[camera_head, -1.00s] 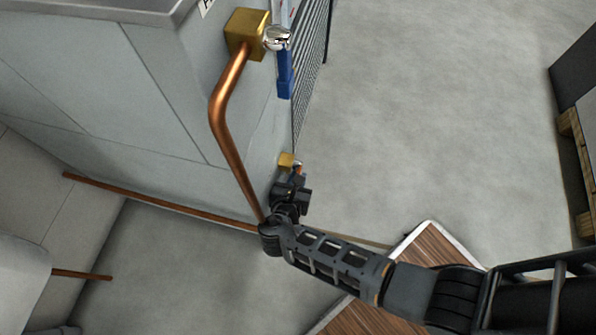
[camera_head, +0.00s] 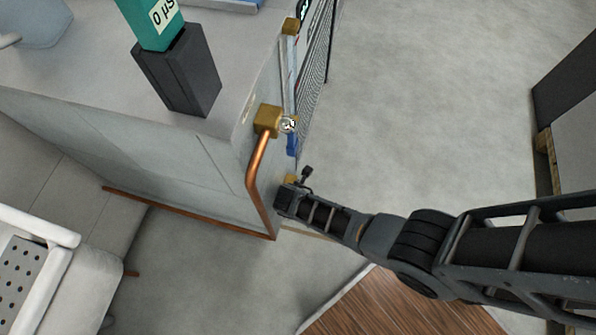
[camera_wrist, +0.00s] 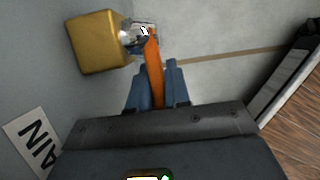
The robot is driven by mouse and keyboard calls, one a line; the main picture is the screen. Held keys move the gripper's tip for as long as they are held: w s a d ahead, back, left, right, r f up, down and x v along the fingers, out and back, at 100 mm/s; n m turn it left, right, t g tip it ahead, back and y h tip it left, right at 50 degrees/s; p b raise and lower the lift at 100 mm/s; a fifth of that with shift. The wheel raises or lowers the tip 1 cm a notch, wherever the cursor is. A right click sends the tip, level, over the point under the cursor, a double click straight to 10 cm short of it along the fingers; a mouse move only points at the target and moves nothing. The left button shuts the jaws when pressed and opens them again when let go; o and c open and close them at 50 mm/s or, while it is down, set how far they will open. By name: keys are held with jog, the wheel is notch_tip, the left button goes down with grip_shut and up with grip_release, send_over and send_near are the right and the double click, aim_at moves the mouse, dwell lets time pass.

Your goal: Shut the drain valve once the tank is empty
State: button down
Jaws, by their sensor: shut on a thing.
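The drain valve is a brass block (camera_wrist: 97,42) with a chrome stem and an orange lever (camera_wrist: 152,50), on the grey tank wall in the wrist view. My gripper (camera_wrist: 157,82) has its blue fingers on either side of the lever and is shut on it. The lever runs from the stem toward my gripper. A label ending in "AIN" (camera_wrist: 38,142) is on the wall. In the head view the brass block (camera_head: 291,180) shows only in part behind my wrist, and the lever is hidden. A level gauge (camera_head: 289,75) is on the tank's side; its level is unreadable.
Above the drain valve, another brass valve (camera_head: 267,120) with a blue handle joins a copper pipe (camera_head: 256,175). A teal meter (camera_head: 155,22) reading "0 µS" stands on the tank top. A wood-topped surface (camera_head: 385,308) lies below my arm.

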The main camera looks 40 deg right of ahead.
jog(key=shift+r+g+y+p, duration=0.3)
jog(key=shift+y+p, duration=0.1)
jog(key=shift+p, duration=0.1)
jog(key=shift+a, duration=0.1)
jog(key=shift+f, duration=0.1)
jog(key=c, duration=1.2)
grip_release()
jog(key=shift+o, duration=0.2)
jog(key=shift+p+v, duration=2.45)
jog(key=shift+v, duration=1.5)
jog(key=shift+s, duration=0.1)
